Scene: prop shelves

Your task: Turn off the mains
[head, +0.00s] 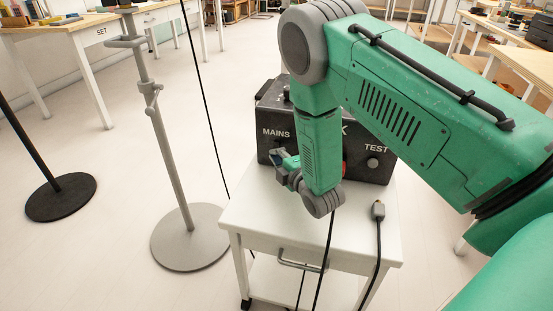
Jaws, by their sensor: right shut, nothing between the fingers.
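A black box (384,174) stands on a small white cart. Its front face reads "MAINS" on the left and "TEST" on the right, with a round dark knob (372,163) under "TEST". My right arm hangs down across the middle of the box and hides much of its front. My right gripper (279,158) is shut and empty, at the box's front just below the "MAINS" label. The mains control is hidden behind the gripper; I cannot tell whether they touch. A bit of red (344,169) shows beside my forearm. My left gripper is out of view.
The white cart (250,215) has a front handle (300,265). A black cable with a plug end (378,209) lies over its right side. A grey stand (165,130) and a dark round base (60,197) are at left. Tables line the back.

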